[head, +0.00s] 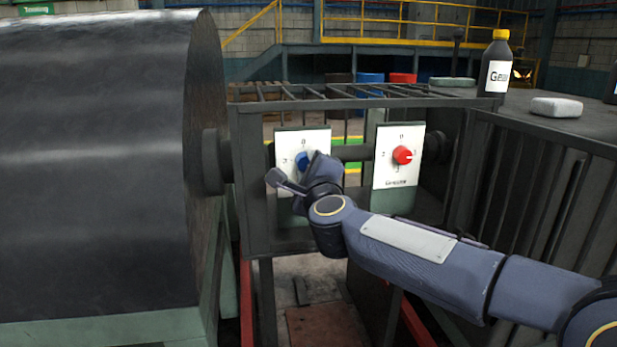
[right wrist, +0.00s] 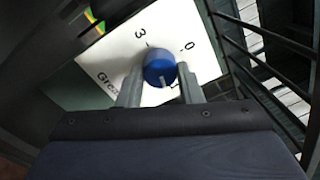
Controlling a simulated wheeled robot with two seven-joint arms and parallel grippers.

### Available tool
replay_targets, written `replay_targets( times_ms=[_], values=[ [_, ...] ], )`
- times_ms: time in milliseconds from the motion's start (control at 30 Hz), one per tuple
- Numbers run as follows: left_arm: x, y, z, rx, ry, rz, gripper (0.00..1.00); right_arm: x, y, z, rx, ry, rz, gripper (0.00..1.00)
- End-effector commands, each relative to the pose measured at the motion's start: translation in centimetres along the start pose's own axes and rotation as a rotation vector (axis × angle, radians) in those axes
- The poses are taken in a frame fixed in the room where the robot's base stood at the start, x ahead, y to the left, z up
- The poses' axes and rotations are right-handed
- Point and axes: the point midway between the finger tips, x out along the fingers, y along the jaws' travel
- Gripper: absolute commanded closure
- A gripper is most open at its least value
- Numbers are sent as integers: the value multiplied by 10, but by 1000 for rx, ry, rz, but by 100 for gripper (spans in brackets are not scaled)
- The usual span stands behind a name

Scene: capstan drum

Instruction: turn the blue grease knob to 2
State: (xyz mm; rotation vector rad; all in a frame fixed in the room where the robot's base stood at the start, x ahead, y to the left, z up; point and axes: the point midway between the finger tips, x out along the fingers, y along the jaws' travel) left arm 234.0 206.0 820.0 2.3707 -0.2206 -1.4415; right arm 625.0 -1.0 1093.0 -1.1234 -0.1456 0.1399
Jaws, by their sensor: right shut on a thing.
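The blue grease knob (head: 303,161) sits on the white plate (head: 318,140) at the left of the frame, partly hidden by my right gripper. The right wrist view shows the knob (right wrist: 160,67) between the two fingers of my right gripper (right wrist: 160,84), which is shut on it. The plate (right wrist: 175,30) there shows 0 and 3, with part of the word Grease. The knob's white pointer line points down in that view, roughly toward the 1 side; its exact setting is hard to tell. The 2 mark is hidden. My left gripper is not in view.
A second white plate (head: 411,136) with a red knob (head: 402,155) is to the right. Dark bars (head: 345,104) frame the plates. A large dark drum (head: 95,160) stands at left.

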Motion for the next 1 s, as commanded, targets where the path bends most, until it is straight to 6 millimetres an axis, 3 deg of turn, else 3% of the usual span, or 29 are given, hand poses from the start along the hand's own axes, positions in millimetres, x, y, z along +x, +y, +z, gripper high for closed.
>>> replay_targets(
  times_ms=[1000],
  values=[
    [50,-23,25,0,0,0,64,0,5,0,960,47,-10,90]
  ],
)
